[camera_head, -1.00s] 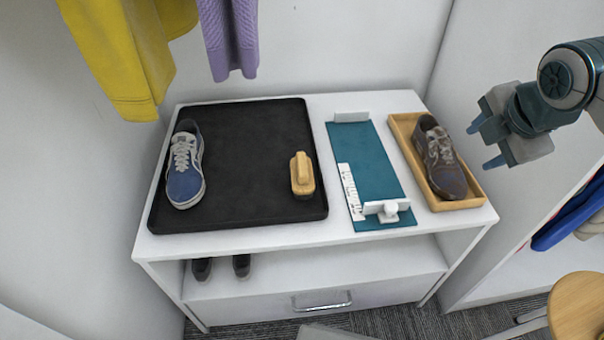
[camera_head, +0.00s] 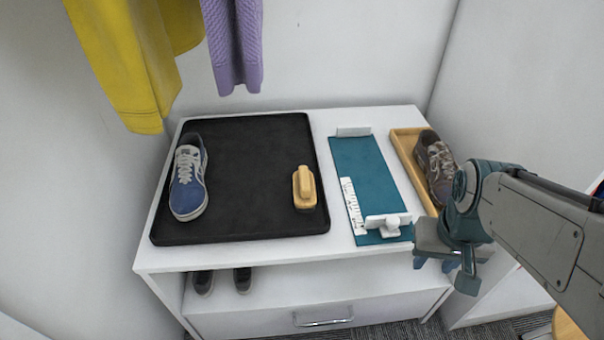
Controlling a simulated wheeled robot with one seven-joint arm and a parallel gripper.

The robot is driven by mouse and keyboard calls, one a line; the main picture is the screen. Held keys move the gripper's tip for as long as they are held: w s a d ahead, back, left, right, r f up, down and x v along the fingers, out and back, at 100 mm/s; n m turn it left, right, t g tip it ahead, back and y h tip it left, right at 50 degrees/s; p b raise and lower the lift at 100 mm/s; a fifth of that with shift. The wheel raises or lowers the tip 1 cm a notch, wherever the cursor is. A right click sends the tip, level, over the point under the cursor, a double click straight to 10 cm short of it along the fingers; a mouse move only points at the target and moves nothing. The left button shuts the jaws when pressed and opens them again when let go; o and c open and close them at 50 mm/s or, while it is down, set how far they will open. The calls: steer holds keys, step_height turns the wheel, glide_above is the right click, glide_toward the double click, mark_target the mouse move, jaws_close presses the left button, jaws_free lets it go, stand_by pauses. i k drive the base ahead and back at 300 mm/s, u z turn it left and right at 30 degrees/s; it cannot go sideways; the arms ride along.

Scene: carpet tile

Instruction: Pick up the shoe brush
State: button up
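The shoe brush (camera_head: 304,188) has a light wooden body with a raised grip. It lies on the right part of the black tray (camera_head: 248,226) on top of the white cabinet. My gripper (camera_head: 441,266) is at the cabinet's front right, to the right of and nearer than the brush, and clearly apart from it. Its teal fingertips point down and are spread, with nothing seen between them. The gripper body hides part of the fingers.
A blue shoe (camera_head: 188,180) lies at the tray's left. A teal measuring board (camera_head: 368,175) with white stops is right of the tray. A wooden tray (camera_head: 404,146) holds a brown shoe (camera_head: 436,165), partly behind my arm. Yellow (camera_head: 130,60) and purple (camera_head: 234,45) garments hang behind.

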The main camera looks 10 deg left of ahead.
mark_target(305, 198)
steer(key=u, duration=1.65)
steer(key=k, duration=0.8)
steer(key=z, duration=0.45)
steer(key=i, duration=0.85)
steer(key=u, duration=0.05)
